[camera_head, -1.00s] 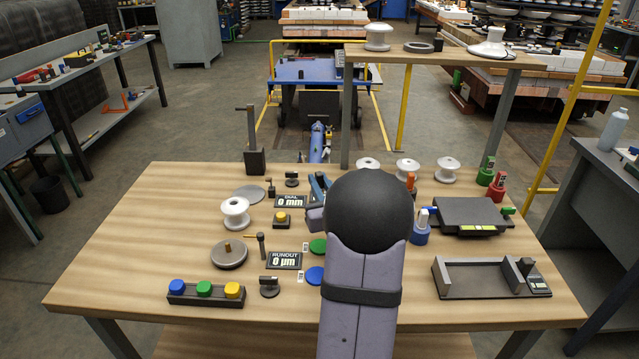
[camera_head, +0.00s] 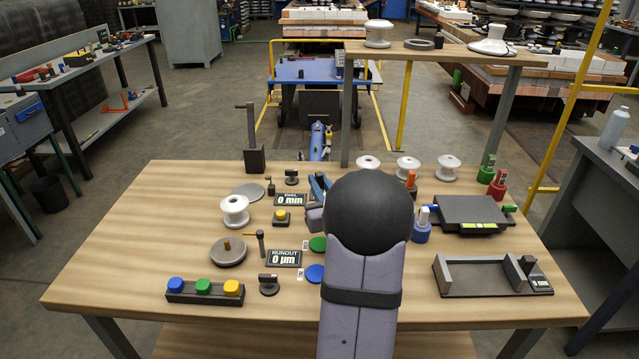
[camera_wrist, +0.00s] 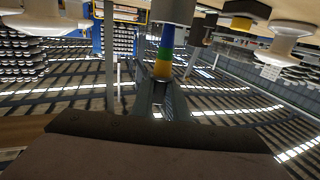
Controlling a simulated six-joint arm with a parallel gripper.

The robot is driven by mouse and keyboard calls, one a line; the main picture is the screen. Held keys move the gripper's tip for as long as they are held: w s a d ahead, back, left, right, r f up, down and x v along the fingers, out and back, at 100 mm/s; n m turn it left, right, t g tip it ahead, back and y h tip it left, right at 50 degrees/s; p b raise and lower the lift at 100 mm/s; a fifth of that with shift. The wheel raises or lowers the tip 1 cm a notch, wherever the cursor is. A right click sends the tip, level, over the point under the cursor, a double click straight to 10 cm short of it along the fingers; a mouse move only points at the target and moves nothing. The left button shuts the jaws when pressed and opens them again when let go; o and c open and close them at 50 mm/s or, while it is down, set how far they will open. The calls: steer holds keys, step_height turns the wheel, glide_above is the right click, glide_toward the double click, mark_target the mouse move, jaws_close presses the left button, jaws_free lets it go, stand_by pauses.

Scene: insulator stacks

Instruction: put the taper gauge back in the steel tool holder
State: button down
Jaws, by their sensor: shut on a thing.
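The taper gauge (camera_wrist: 166,52), banded blue, green and yellow-orange, is in my gripper (camera_wrist: 160,88) in the wrist view. The jaws are shut on its yellow-orange end. Its blue end points toward the tabletop, which lies along the top of this picture. A grey metal cylinder (camera_wrist: 172,10), which looks like the steel tool holder, is at the blue end. I cannot tell whether the blue end is inside it or only in front of it.
A white spool insulator (camera_head: 235,212) and a yellow button (camera_head: 282,216) stand left of my arm. White insulators (camera_head: 407,167) stand behind it. A blue holder (camera_head: 421,232) and a dark plate device (camera_head: 472,213) are close on the right.

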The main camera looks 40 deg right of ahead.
steer(key=shift+f+b, duration=0.9)
steer(key=shift+f, duration=0.2)
steer(key=c, duration=1.6)
jaws_free()
steer(key=shift+c, duration=0.2)
steer(key=shift+b+v, duration=0.35)
steer(key=shift+v, duration=3.35)
steer(key=shift+w, duration=0.1)
